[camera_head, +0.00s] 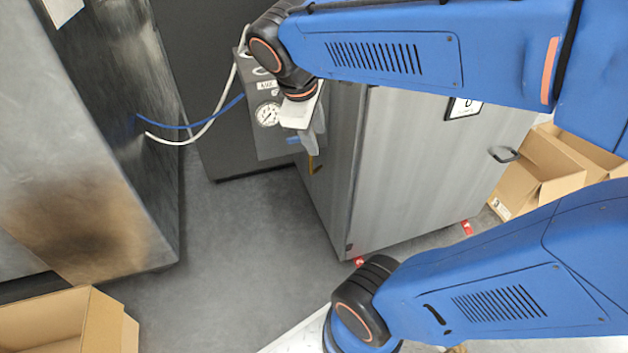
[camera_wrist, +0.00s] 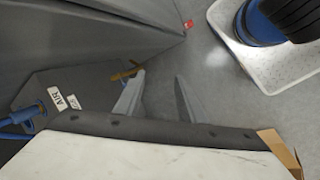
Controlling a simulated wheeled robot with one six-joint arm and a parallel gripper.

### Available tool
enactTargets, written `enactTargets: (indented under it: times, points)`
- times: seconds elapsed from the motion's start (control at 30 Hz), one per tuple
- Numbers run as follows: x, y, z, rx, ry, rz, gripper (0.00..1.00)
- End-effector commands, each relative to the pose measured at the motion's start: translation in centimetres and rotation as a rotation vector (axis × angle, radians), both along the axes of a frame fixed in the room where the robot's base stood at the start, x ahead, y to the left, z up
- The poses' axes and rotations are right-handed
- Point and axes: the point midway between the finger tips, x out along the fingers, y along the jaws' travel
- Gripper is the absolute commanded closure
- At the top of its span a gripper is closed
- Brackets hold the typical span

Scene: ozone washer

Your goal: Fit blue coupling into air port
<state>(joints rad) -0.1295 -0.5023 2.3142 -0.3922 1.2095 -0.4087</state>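My gripper (camera_wrist: 160,75) is open, its two fingers apart with nothing between them. In the head view, my gripper (camera_head: 311,150) is beside the grey port box (camera_head: 263,140). The wrist view shows an AIR label (camera_wrist: 57,98) on the box, with a blue fitting (camera_wrist: 32,114) and blue tubing beside it, left of the fingers. I cannot tell whether this fitting is seated in the air port; the opening is not visible. In the head view, a bit of blue (camera_head: 294,140) shows by the fingers. A blue hose (camera_head: 200,121) runs from the left cabinet to the box.
A yellow lever (camera_wrist: 127,73) is close to the left finger; it also shows in the head view (camera_head: 313,166). A white hose (camera_head: 212,119) hangs nearby. The grey washer cabinet (camera_head: 420,165) stands to the right. Floor (camera_head: 235,240) between cabinets is clear.

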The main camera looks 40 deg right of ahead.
Motion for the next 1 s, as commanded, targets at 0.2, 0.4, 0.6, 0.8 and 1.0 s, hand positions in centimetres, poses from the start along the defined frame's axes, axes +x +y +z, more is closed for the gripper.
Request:
enactTargets:
  times: [0.2, 0.4, 0.6, 0.8, 1.0]
  points:
    - [-4.7, 2.7, -3.4, 0.281, -0.19, -0.292, 0.64]
    - [-6.7, 4.7, -5.2, 0.463, -0.297, -0.489, 0.64]
    - [-7.2, 5.3, -5.7, 0.522, -0.329, -0.555, 0.64]
    - [-7.2, 5.3, -5.7, 0.522, -0.329, -0.555, 0.64]
    - [-7.2, 5.3, -5.7, 0.521, -0.327, -0.553, 0.64]
